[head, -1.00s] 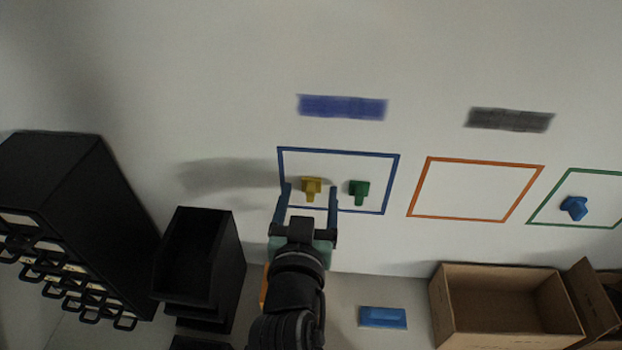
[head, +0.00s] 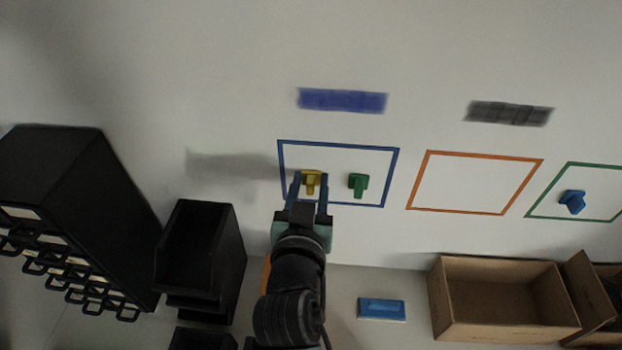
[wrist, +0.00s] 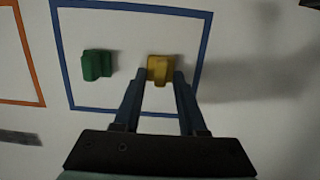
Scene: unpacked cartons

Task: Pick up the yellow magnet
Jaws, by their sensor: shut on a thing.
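The yellow magnet (head: 312,183) sits on the white board inside the blue-outlined square, near its left side. It also shows in the wrist view (wrist: 160,70). My gripper (head: 311,182) has one finger on each side of the yellow magnet and is shut on it. In the wrist view the fingertips (wrist: 161,76) press in at the magnet's sides. The magnet appears to be still against the board; any small gap cannot be told.
A green magnet (head: 358,185) is close by to the right in the same square. An orange square (head: 409,190) is empty; a blue magnet (head: 573,201) is in the green square. Black bins (head: 230,262), a blue eraser-like block (head: 382,309) and a cardboard box (head: 450,320) are below.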

